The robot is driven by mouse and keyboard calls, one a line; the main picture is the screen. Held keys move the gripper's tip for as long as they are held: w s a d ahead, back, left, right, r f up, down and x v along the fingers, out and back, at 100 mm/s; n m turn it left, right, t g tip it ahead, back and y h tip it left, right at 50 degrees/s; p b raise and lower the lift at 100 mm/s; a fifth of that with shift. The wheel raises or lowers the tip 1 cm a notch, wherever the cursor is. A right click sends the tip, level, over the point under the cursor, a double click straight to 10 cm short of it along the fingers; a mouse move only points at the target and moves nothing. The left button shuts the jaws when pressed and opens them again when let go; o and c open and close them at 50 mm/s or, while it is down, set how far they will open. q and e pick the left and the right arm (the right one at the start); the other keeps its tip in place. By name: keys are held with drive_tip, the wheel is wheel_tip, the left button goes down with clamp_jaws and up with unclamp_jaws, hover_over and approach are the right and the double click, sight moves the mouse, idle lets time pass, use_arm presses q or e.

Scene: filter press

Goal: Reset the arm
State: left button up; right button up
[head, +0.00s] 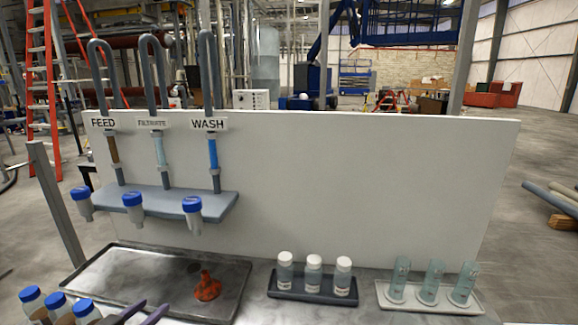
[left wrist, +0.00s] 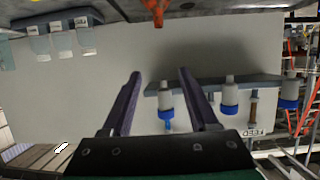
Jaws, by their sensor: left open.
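My left gripper (head: 153,308) shows at the bottom edge of the head view, just in front of the metal tray (head: 95,268). The wrist picture is upside down. My right gripper is in neither view.
Three blue-capped bottles (head: 133,208) hang along the grey shelf (head: 160,200) under the FEED, FILTRATE and WASH pipes. An orange funnel-like piece (head: 207,287) sits on the tray. More blue-capped bottles (head: 32,298), white-capped jars (head: 314,275) and clear cylinders (head: 430,283) stand around the front.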

use_arm(q)
drive_tip(key=s+d+f+g+y, duration=0.1)
drive_tip(key=s+d+f+g, duration=0.35)
drive_tip(key=s+f, duration=0.35)
drive_tip(key=s+d+f+g+y, duration=0.1)
drive_tip(key=s+d+f+g, duration=0.4)
drive_tip(key=s, duration=0.5)
drive_tip(key=s+a+f+g+b, duration=0.1)
drive_tip(key=s+f+b, duration=0.15)
drive_tip(key=f, duration=1.45)
drive_tip(key=s+a+f+g+b, duration=0.1)
drive_tip(key=f+b, duration=0.3)
drive_tip(key=f, duration=1.2)
drive_tip(key=s+a+f+g+b, duration=0.1)
drive_tip(key=s+a+f+b, duration=0.1)
drive_tip(key=s+f, duration=1.3)
drive_tip(key=shift+s+a+f+m+b, duration=0.15)
drive_tip(key=shift+s+f+m+b, duration=0.2)
drive_tip(key=shift+b, duration=0.4)
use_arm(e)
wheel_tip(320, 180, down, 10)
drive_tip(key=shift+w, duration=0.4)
